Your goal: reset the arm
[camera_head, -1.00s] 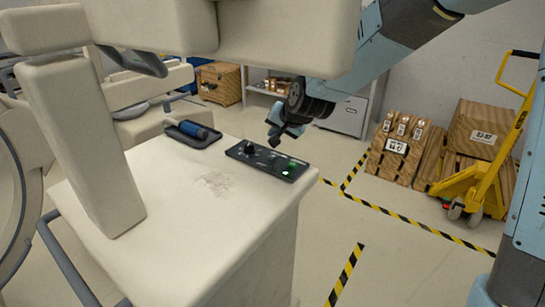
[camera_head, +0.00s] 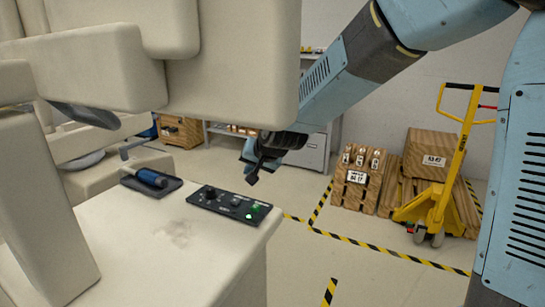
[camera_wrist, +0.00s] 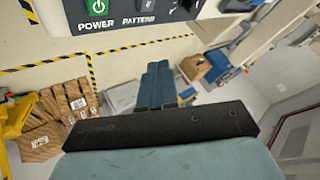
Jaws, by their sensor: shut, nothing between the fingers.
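My blue arm comes in from the upper right in the head view. My gripper (camera_head: 256,172) is dark, shut and empty, and hangs just above and beyond the back right edge of the control panel. The black control panel (camera_head: 229,204) lies on the cream covered cart (camera_head: 150,250), with knobs and a lit green button (camera_head: 249,216). In the wrist view, the shut fingers (camera_wrist: 160,88) point away from the camera, and the panel's edge (camera_wrist: 120,20) with the labels POWER and PATTERN shows at the top. No object is between the fingers.
Large cream covered parts (camera_head: 235,70) overhang the cart. Wooden crates (camera_head: 357,185) and a yellow pallet jack (camera_head: 441,190) stand at right. Open floor with striped tape lies between.

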